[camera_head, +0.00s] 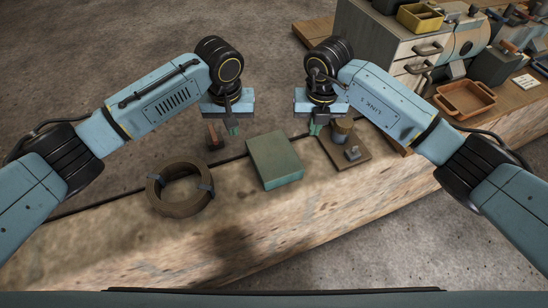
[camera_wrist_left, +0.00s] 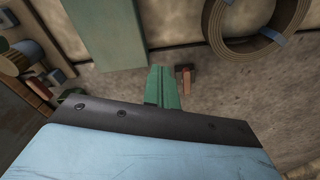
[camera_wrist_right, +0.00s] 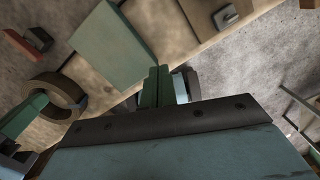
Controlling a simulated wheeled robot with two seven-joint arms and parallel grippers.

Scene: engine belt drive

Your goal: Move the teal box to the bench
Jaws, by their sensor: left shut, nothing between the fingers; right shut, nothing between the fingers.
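The teal box (camera_head: 275,158) lies flat on a long, worn, light-brown bench surface (camera_head: 110,240), between my two grippers and nearer to me. It also shows in the left wrist view (camera_wrist_left: 105,32) and the right wrist view (camera_wrist_right: 112,45). My left gripper (camera_head: 233,129) is shut and empty, behind and left of the box and apart from it. My right gripper (camera_head: 315,128) is shut and empty, behind and right of the box, close to a brown plate's cylinder. Neither gripper touches the box.
A brown ring with grey clips (camera_head: 180,190) lies left of the box. A small reddish block (camera_head: 214,137) stands near my left gripper. The brown plate (camera_head: 345,160) carries a cylinder and a grey fitting. A drawer cabinet (camera_head: 385,45) and orange tray (camera_head: 465,98) stand at right.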

